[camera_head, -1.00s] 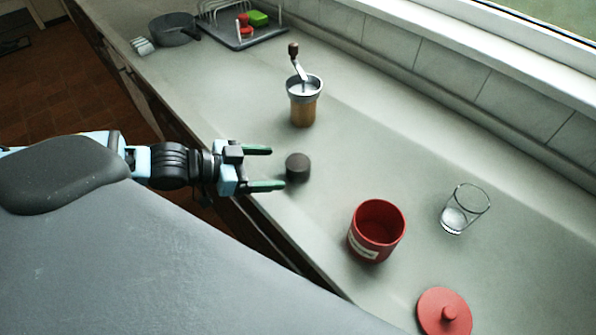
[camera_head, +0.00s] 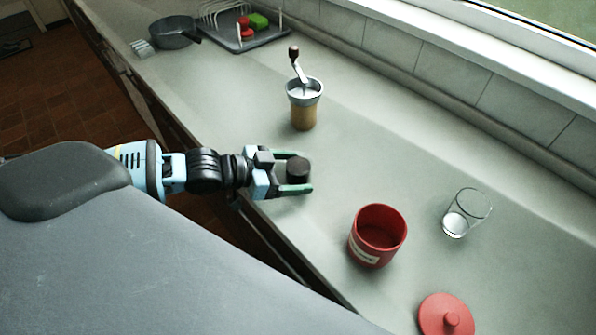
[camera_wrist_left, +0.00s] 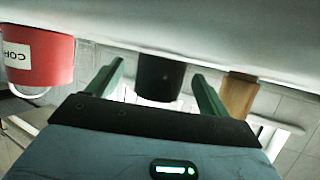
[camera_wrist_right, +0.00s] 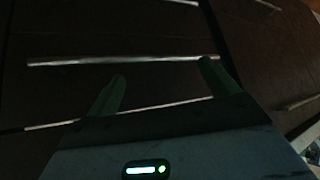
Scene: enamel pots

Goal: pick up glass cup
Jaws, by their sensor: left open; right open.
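The glass cup (camera_head: 465,213) is clear and stands on the counter at the right of the head view, behind and to the right of a red pot. My left gripper (camera_head: 300,172) is open, with its green fingers on either side of a small dark cylinder (camera_head: 298,167). In the left wrist view the dark cylinder (camera_wrist_left: 160,78) shows between the open fingers (camera_wrist_left: 156,85); I cannot tell whether they touch it. The left gripper is well to the left of the glass. My right gripper (camera_wrist_right: 163,80) is open and empty, seen only in its wrist view, facing dark brown panels.
The red pot (camera_head: 365,249) stands open between the left gripper and the glass, its red lid (camera_head: 446,316) at the bottom. A coffee grinder (camera_head: 304,112) stands behind the dark cylinder. A grey pan (camera_head: 174,34) and a dish rack (camera_head: 240,36) are far back.

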